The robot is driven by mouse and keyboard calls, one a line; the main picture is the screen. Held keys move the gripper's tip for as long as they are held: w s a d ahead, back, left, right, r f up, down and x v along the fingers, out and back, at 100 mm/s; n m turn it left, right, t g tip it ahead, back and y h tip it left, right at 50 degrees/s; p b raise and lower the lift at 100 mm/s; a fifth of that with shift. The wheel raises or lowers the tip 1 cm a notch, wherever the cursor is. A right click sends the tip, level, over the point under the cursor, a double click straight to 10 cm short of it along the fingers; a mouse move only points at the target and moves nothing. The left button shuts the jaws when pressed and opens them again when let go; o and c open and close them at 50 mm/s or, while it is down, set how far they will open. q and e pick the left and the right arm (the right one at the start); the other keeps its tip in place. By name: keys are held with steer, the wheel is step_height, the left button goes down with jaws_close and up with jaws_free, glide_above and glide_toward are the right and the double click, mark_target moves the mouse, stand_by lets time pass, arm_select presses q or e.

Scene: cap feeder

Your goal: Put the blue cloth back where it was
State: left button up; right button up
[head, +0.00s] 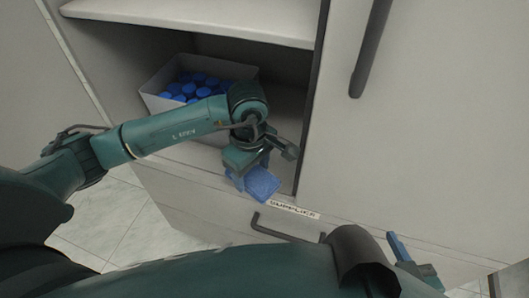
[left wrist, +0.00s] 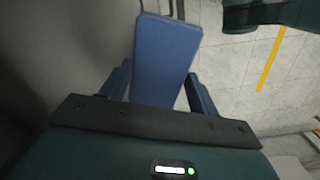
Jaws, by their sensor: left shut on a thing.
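The blue cloth (head: 263,184) is a folded flat pad, held in front of the open cabinet just above the drawer's front edge. My left gripper (head: 249,177) is shut on it. In the left wrist view the cloth (left wrist: 165,60) stands out between the two fingers (left wrist: 160,88). Part of the cloth is hidden by the gripper in the head view. My right gripper (head: 412,262) shows only in part at the lower right, with a blue finger pointing up; its opening is not clear.
A grey box (head: 152,102) of several blue caps (head: 190,88) stands inside the open cabinet, behind my left arm. A shelf (head: 215,15) lies above it. Below is a drawer (head: 185,205) labelled "SUPPLIES" with a dark handle (head: 288,232). A closed door (head: 430,120) is at right.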

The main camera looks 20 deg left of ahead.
arm_select(q)
steer(key=w, duration=0.8)
steer(key=shift+d+b, duration=0.15)
steer(key=shift+b, duration=0.15)
step_height(320, 180, down, 3)
steer(key=shift+w+f+b, duration=0.1)
steer(key=shift+f+b, duration=0.1)
steer(key=shift+b, duration=0.1)
steer(key=shift+f, duration=0.1)
arm_select(e)
steer(key=shift+w+a+f, duration=0.15)
steer(key=shift+f, duration=0.25)
steer(key=shift+w+a+f, duration=0.1)
steer(key=shift+a+f, duration=0.05)
steer(key=shift+f, duration=0.2)
steer(key=shift+n, duration=0.3)
arm_select(q)
steer(key=shift+f, duration=0.2)
steer(key=o, duration=1)
steer(key=shift+r, duration=0.1)
arm_select(e)
steer(key=shift+f, duration=0.15)
